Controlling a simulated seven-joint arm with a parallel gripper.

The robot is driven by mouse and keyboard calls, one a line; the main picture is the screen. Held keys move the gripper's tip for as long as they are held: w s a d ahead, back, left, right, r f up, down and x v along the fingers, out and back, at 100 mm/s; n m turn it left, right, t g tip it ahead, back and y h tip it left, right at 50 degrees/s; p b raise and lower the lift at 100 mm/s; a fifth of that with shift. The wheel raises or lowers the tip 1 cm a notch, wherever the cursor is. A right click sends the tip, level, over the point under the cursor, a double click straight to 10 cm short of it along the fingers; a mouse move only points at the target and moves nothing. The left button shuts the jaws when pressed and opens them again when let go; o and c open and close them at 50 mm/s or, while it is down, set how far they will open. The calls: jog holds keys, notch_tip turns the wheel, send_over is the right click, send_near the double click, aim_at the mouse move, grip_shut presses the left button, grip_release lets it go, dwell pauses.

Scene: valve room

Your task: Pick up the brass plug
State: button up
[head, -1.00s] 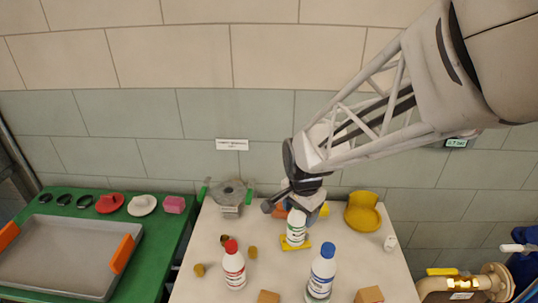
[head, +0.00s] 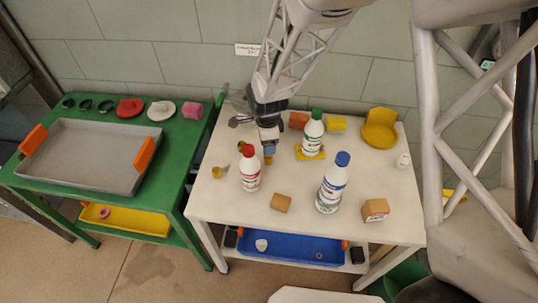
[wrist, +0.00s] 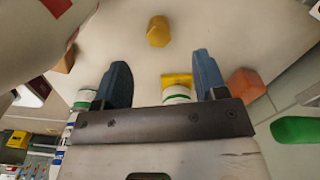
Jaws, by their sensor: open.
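A brass-coloured hexagonal piece (wrist: 158,31), which looks like the brass plug, stands on the white table in the wrist view, ahead of my fingertips and roughly midway between them. My gripper (wrist: 160,80) is open and empty, with two blue fingers apart. In the head view my gripper (head: 269,149) points down just right of the red-capped bottle (head: 250,168). A small brass-coloured bit shows below its fingers, mostly hidden. Two more small brass-coloured pieces stand nearby, one at the left (head: 218,172) and one partly hidden (head: 241,146); I cannot tell their exact kind.
A yellow scoop-like piece (head: 380,130) is at back right. A grey tray (head: 90,155) sits on the green table.

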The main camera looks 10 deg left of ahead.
aim_at(268, 159)
jog(key=shift+f, duration=0.15)
jog(key=shift+f, duration=1.15)
jog(key=shift+f, duration=0.1)
jog(key=shift+d+f, duration=0.2)
jog(key=shift+f, duration=2.3)
jog(key=shift+c, duration=0.3)
jog(key=c, duration=1)
jog(key=shift+r, duration=0.1)
